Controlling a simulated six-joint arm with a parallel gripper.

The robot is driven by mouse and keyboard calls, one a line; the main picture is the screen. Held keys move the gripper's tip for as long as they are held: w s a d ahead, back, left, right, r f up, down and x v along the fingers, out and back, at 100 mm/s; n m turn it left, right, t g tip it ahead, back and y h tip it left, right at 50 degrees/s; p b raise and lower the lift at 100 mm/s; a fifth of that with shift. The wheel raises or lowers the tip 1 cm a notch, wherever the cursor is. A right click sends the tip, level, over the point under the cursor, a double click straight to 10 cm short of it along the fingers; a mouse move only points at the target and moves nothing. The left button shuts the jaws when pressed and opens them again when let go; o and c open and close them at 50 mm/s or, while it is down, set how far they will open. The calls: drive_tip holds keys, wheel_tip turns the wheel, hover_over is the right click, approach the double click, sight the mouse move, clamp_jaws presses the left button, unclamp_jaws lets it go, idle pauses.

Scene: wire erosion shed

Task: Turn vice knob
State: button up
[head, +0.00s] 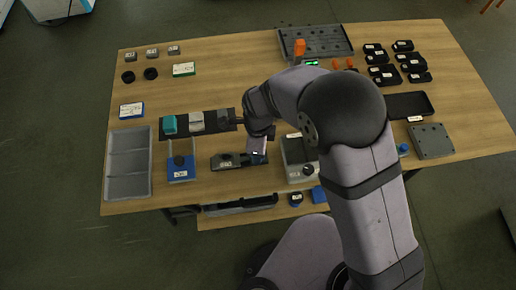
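A dark, long low device (228,164) that looks like the vice lies near the table's front edge, left of my arm. It has a pale label and a small dark raised part on top that may be its knob. My gripper (258,157) points down over the device's right end. The fingers are small and partly hidden by my wrist, so I cannot tell whether they touch the device or are open or shut.
A blue-framed block (181,174) with a black knob stands left of the device. A grey box (298,152) with a dark knob stands close on the right. A grey divided tray (128,165) is at far left. Bare wood lies around the table's middle.

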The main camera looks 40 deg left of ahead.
idle(0.4)
drive_tip(key=o, duration=1.1)
drive_tip(key=shift+c, duration=0.2)
drive_tip(key=shift+r, duration=0.15)
drive_tip(key=shift+r+b, duration=0.8)
drive_tip(key=shift+r, duration=2.75)
